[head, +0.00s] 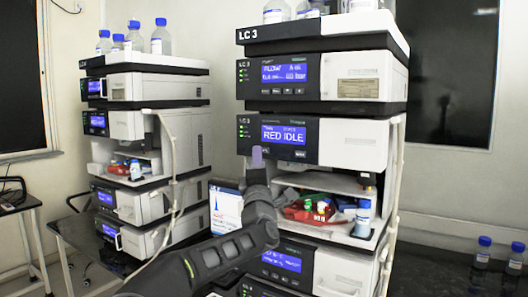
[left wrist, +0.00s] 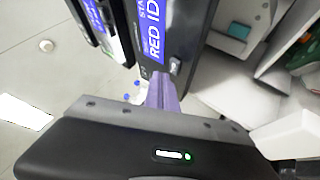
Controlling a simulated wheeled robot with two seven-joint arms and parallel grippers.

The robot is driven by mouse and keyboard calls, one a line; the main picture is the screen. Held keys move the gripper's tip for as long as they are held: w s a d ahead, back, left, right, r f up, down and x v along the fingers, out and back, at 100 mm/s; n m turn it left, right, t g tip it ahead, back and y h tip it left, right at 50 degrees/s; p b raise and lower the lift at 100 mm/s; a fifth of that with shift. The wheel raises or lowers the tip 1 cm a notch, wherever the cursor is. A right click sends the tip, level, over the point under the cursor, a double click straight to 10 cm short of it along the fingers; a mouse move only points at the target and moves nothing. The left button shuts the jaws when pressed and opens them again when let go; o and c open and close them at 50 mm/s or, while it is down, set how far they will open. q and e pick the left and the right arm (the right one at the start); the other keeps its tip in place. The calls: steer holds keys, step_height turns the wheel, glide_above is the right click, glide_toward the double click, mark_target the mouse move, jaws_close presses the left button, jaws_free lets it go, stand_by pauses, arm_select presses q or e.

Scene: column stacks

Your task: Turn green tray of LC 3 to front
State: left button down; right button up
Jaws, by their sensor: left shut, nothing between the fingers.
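The LC 3 stack (head: 322,150) stands at centre right in the head view. Its middle module has a blue screen (head: 284,135) reading RED IDLE, with buttons below. The screen also shows in the left wrist view (left wrist: 155,32). A red tray (head: 307,211) with vials sits in the open bay below; I cannot make out a green tray in the head view. A green patch (left wrist: 300,52) shows at the right of the left wrist view. My left gripper (head: 257,155) has its purple fingers shut and empty at the panel's lower left, by the buttons; contact is unclear.
A second instrument stack (head: 150,150) stands to the left with bottles on top. A white card (head: 226,210) is beside my left forearm. More bottles (head: 482,253) stand on the dark bench at the right.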

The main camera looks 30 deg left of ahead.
arm_select(q)
steer(key=shift+w, duration=0.1)
stand_by(0.5)
steer(key=shift+w, duration=0.35)
steer(key=shift+w, duration=0.35)
stand_by(0.7)
steer(key=s+b, duration=0.1)
steer(key=b, duration=0.1)
steer(key=shift+s+b, duration=0.3)
stand_by(0.3)
